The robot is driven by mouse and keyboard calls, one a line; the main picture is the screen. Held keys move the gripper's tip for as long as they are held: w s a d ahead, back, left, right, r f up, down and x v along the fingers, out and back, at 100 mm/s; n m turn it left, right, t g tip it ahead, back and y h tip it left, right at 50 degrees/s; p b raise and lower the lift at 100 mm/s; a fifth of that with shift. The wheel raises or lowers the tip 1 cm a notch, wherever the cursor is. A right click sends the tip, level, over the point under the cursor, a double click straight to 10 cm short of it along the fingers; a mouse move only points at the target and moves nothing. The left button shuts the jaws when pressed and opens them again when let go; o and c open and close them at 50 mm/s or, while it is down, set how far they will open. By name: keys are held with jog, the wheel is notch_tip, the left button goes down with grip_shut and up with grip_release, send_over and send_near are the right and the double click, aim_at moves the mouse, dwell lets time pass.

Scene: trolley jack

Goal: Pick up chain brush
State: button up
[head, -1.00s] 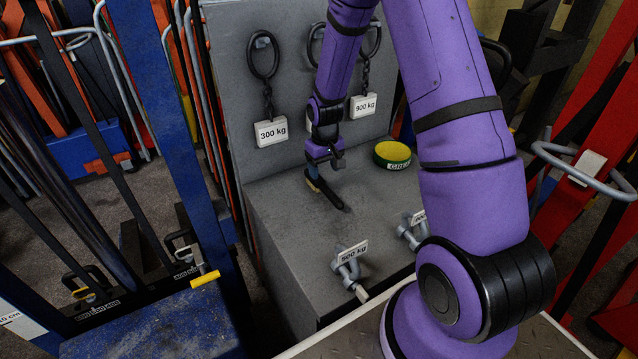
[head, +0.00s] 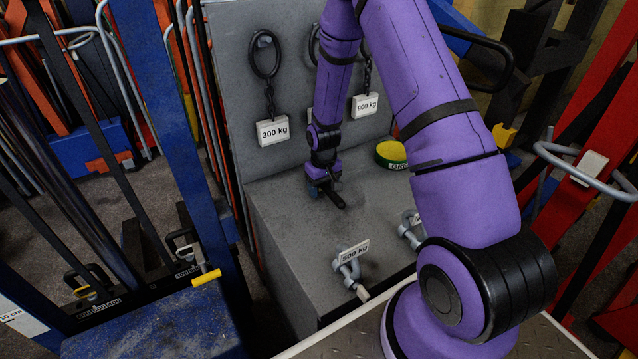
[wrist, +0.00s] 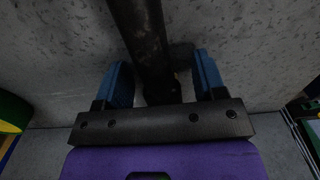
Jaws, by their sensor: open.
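The chain brush (head: 335,200) lies on top of the grey bench; only its dark handle end shows in the head view, the rest being hidden behind my gripper (head: 321,186). In the wrist view the long dark brush (wrist: 142,38) runs from the top edge down between the two blue fingers of my gripper (wrist: 161,75). The fingers are open, with a gap showing on each side of the brush, the left gap narrower. I cannot tell how far the fingertips are above the bench top.
The grey bench (head: 285,215) carries a green-and-yellow tin (head: 392,154) to the right. Shackles with a 500 kg tag (head: 350,256) stand at its front. Chains with a 300 kg tag (head: 272,131) and a 900 kg tag (head: 365,105) hang on the back panel. Blue frames crowd the left.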

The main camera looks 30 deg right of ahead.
grip_shut()
jog(key=shift+r, duration=0.9)
jog(key=shift+s+r, duration=0.2)
jog(key=shift+r, duration=0.3)
jog(key=shift+s+r, duration=0.15)
jog(key=shift+r, duration=0.3)
jog(key=s+a, duration=0.1)
jog(key=s, duration=0.4)
jog(key=s+a+r, duration=0.1)
jog(key=s, duration=0.4)
jog(key=s+a, duration=0.1)
jog(key=s, duration=0.4)
jog(key=shift+r, duration=0.15)
jog(key=c, duration=0.9)
grip_release()
